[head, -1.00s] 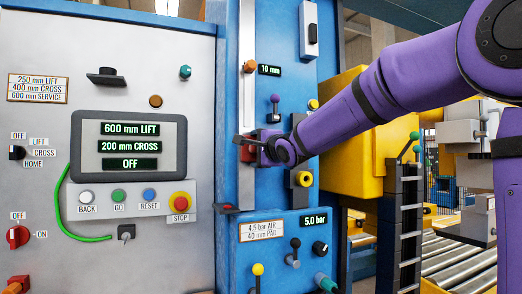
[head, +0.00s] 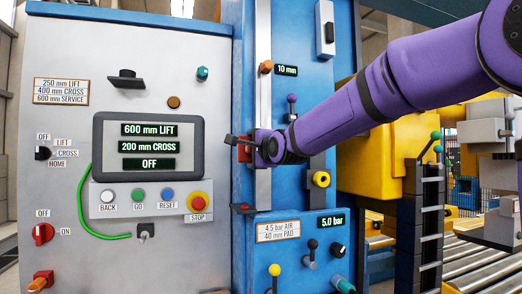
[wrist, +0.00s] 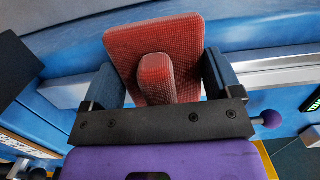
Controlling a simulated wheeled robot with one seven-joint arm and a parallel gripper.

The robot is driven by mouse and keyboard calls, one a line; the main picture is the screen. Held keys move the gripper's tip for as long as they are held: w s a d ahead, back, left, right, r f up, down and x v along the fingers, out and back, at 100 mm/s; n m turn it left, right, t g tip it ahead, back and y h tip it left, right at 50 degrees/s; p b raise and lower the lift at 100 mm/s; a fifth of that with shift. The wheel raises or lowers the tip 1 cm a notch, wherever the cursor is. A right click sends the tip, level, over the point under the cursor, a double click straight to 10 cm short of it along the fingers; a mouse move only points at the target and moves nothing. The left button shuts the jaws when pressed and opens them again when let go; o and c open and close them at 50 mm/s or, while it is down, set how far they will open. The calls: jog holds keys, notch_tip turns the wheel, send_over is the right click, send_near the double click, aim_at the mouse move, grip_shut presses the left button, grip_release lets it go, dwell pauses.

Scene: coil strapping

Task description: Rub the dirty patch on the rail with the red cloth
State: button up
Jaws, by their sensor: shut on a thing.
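My gripper (head: 241,146) is shut on the red cloth (wrist: 150,45), a textured red pad with a raised grip. In the wrist view the grip sits between my two dark fingers. The cloth also shows small and partly covered in the head view (head: 244,153). The rail (head: 263,110) is a silver vertical strip on the blue column, and my gripper is in front of its middle. The rail also runs behind the cloth in the wrist view (wrist: 268,75). An orange-brown round spot (head: 266,67) shows higher on the rail; I cannot tell if it is the dirty patch. Contact cannot be told.
A grey control panel (head: 65,120) with a screen, buttons and a red stop button (head: 198,202) stands left. Rollers lie at lower right.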

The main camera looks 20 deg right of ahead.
jog(key=shift+s+a, duration=0.1)
jog(key=shift+s, duration=0.05)
jog(key=shift+s, duration=2.85)
jog(key=s, duration=0.3)
